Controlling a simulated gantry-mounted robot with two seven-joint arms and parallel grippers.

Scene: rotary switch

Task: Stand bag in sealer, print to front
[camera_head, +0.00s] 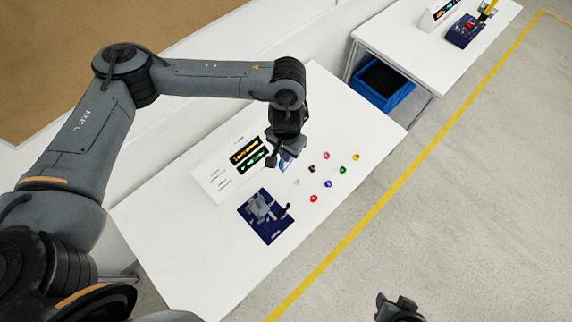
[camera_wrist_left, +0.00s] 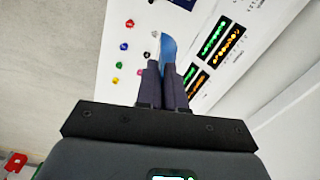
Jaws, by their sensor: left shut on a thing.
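In the left wrist view the blue thing (camera_wrist_left: 168,48) is narrow and pointed between the two finger tips (camera_wrist_left: 165,75). I cannot tell if it is the bag, and no print shows on it. A dark blue plate with grey parts and a dark handle (camera_head: 265,215) lies on the table nearer me; it may be the sealer. Its edge shows in the left wrist view (camera_wrist_left: 184,3). My right gripper (camera_head: 398,308) is at the bottom edge, away from the table; its fingers are unclear.
Several small coloured knobs (camera_head: 328,184) lie right of the left gripper. A white panel with lit orange and green displays (camera_head: 248,155) stands behind. The table (camera_head: 190,240) is bare at its near left. A blue crate (camera_head: 385,84) and second table (camera_head: 440,60) stand farther off.

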